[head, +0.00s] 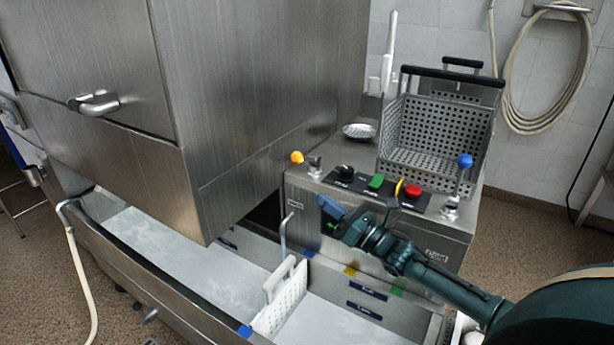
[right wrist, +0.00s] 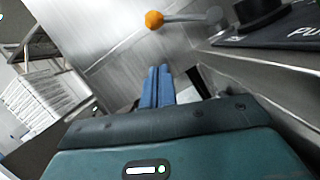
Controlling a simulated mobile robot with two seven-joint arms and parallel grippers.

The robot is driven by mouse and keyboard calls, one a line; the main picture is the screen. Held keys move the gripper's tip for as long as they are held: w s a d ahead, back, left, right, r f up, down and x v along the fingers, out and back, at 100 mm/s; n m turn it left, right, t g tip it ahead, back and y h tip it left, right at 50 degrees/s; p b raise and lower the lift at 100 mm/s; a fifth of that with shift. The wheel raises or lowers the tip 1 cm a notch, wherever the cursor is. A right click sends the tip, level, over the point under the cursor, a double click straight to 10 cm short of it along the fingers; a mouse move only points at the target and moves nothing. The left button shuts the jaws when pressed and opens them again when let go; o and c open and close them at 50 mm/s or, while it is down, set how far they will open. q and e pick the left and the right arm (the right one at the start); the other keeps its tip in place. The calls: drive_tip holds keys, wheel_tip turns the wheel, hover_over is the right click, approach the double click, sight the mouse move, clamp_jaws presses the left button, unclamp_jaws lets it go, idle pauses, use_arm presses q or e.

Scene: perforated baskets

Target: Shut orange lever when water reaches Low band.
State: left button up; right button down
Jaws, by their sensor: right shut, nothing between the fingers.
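The orange lever (head: 297,157) is a ball knob on a short arm at the left end of the steel control box. It also shows in the right wrist view (right wrist: 154,19), where its arm runs right to a metal pivot. My right gripper (head: 328,206) is shut and empty, in front of the box and below the lever, apart from it. Its blue fingers (right wrist: 158,85) are together in the right wrist view. The trough (head: 180,262) below holds pale, whitish water or a pale floor; I cannot tell which. Dark blue labels (head: 367,291) mark its wall, too small to read. My left gripper is not in view.
A blue-knobbed lever (head: 464,161), a red button (head: 413,191) and a green switch (head: 376,182) are on the box. A perforated basket (head: 434,143) stands behind them. A perforated white divider (head: 283,300) crosses the trough. A large steel hood (head: 250,90) overhangs at left.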

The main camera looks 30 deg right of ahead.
sight(306, 159)
drive_tip(key=w+a+r, duration=0.1)
drive_tip(key=w+r, duration=0.3)
drive_tip(key=w, duration=0.2)
drive_tip(key=shift+a+r, duration=0.3)
